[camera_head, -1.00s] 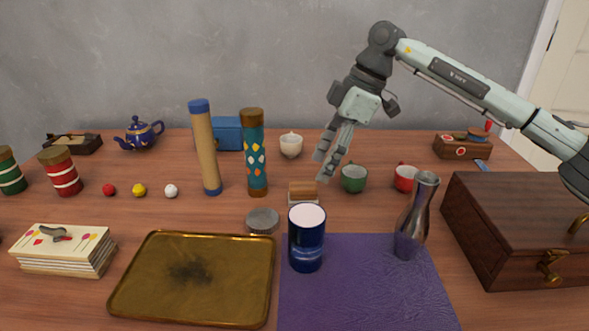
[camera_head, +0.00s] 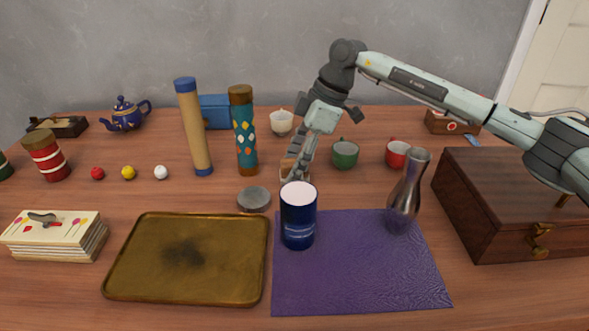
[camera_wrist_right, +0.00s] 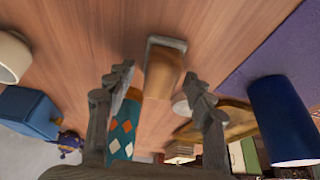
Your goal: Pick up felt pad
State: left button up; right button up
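The felt pad, a small block with a tan-brown wooden part and a grey felt layer, stands on the table behind the blue-and-white cup. It is partly hidden by my right gripper in the head view (camera_head: 286,166). In the right wrist view the felt pad (camera_wrist_right: 162,74) is near the middle, ahead of and between the fingers. My right gripper (camera_head: 298,163) points down over the pad. Its two fingers are spread apart in the right wrist view (camera_wrist_right: 160,86), with nothing held between them. Contact with the pad is not visible. My left gripper is not in view.
The blue cup (camera_head: 298,228) stands just in front of the pad, on the purple mat (camera_head: 345,285). A grey round tin (camera_head: 254,199) is at front left. The patterned cylinder (camera_head: 244,135) and green cup (camera_head: 345,154) stand on either side. A metal vase (camera_head: 408,190) is farther right.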

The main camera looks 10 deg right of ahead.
aim_at(287, 161)
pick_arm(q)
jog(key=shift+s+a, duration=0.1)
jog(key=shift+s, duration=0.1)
pick_arm(e)
grip_shut()
jog(key=shift+r, duration=0.1)
jog(key=shift+r, duration=0.35)
notch_tip(287, 161, up, 3)
jog(key=shift+r, duration=0.1)
pick_arm(q)
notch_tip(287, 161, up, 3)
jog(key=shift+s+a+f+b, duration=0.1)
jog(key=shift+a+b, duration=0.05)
jog(key=shift+b, duration=0.45)
pick_arm(e)
jog(key=s+a+r, duration=0.6)
jog(key=a+r, duration=0.1)
jog(key=a, duration=0.3)
jog(key=shift+w, duration=0.1)
